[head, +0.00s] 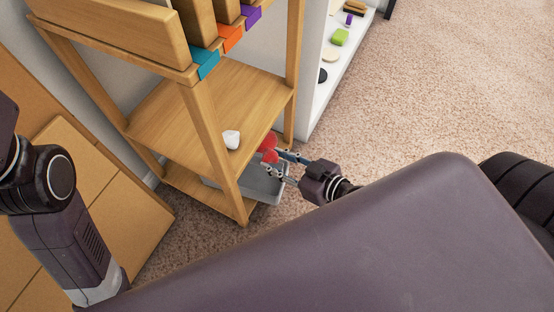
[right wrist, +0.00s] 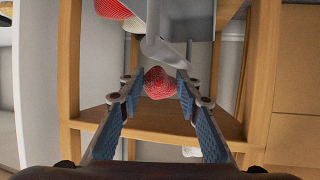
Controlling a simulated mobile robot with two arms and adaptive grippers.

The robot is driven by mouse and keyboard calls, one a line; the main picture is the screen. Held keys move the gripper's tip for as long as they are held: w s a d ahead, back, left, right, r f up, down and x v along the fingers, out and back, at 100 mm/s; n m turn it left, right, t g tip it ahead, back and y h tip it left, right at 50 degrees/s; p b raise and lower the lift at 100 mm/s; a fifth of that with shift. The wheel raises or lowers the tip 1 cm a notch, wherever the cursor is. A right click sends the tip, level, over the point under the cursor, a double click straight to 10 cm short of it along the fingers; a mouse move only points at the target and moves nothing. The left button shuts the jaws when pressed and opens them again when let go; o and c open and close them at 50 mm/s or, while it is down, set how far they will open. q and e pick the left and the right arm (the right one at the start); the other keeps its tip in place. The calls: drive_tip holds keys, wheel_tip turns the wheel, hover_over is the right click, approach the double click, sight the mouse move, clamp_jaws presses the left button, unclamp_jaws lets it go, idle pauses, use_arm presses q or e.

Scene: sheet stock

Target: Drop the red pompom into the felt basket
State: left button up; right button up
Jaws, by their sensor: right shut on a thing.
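My right gripper (head: 288,166) is shut on the red pompom (head: 270,156), at the open side of the wooden shelf unit. In the right wrist view the red pompom (right wrist: 160,83) sits between the two blue-padded fingers (right wrist: 160,88). The felt basket (head: 265,187) seems to be the grey container low in the shelf unit, partly hidden by a post and my gripper. The held pompom appears over or beside it in the head view; its height above it is unclear. A second red thing (right wrist: 113,8) shows at the top of the wrist view. My left gripper is out of view.
A small white cup (head: 231,139) stands on the middle shelf (head: 170,112). Wooden posts (head: 213,150) stand close to my right gripper. Teal, orange and purple labels front the upper shelf. A white shelf unit (head: 330,75) holds small items. Carpet at the right is clear.

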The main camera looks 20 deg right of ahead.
drive_tip(key=shift+f, duration=0.15)
drive_tip(key=o, duration=0.8)
drive_tip(key=shift+c, duration=0.2)
drive_tip(key=shift+s+d+r, duration=0.1)
drive_tip(key=shift+s+r, duration=0.1)
drive_tip(key=shift+r, duration=0.15)
drive_tip(key=p+v, duration=0.1)
drive_tip(key=v, duration=1)
drive_tip(key=shift+s, duration=0.2)
drive_tip(key=shift+d, duration=0.1)
